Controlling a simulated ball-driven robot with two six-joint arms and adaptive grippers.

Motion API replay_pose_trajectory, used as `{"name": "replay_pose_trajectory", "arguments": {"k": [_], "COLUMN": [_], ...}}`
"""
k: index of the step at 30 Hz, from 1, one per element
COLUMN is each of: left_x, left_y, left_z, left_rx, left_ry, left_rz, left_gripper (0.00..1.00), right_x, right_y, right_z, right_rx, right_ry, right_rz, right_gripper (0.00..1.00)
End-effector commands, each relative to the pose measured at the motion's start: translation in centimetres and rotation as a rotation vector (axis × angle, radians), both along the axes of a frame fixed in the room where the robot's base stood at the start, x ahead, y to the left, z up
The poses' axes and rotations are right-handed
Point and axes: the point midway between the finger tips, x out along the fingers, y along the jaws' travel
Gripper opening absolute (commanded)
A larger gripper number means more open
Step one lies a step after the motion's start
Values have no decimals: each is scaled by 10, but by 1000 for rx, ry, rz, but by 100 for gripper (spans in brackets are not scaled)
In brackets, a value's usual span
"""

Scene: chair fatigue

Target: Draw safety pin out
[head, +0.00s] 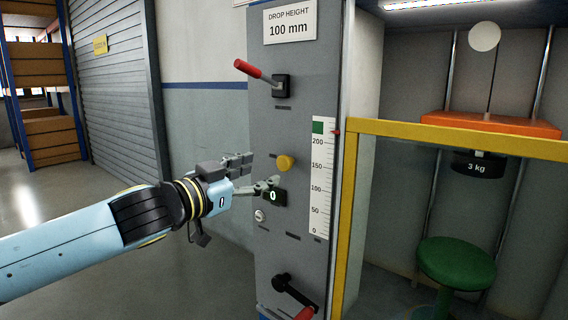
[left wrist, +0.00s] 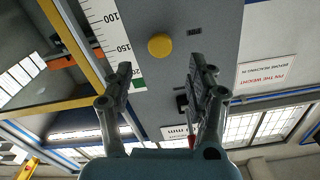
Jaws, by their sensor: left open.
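A yellow round knob (head: 285,162) sticks out of the grey machine panel, left of the height scale. It is the only pin-like part I see; no label on it names it as the safety pin. In the left wrist view the yellow knob (left wrist: 160,46) lies ahead, between the lines of the two fingers. My left gripper (head: 262,168) is open and empty, with its fingers pointing at the panel, just left of the knob. In the left wrist view the open gripper (left wrist: 160,66) shows a clear gap between fingertips and no grip on the knob. My right gripper is not in view.
A red-handled lever (head: 255,73) sits above the knob, a small display (head: 272,196) reading 0 below it, and a crank (head: 291,292) lower down. A yellow guard frame (head: 352,210) stands right, before a 3 kg weight (head: 478,165) and green stool (head: 457,263).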

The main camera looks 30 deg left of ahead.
Motion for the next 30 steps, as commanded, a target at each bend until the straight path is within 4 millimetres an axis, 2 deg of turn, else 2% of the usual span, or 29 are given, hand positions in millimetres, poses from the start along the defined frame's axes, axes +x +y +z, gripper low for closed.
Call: {"name": "replay_pose_trajectory", "arguments": {"k": [8, 18, 29, 30], "left_x": [37, 78, 83, 83], "left_y": [-3, -6, -7, -7], "left_z": [-1, -1, 0, 0], "left_rx": [-7, -3, 0, 0], "left_ry": [-4, -2, 0, 0], "left_rz": [3, 1, 0, 0], "left_gripper": [57, 57, 57, 53], "right_x": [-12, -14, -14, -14], "right_y": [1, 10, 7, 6], "right_z": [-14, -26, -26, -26], "right_rx": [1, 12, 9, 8], "right_ry": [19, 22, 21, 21], "right_rz": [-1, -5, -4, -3], "right_gripper": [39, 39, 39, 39]}}
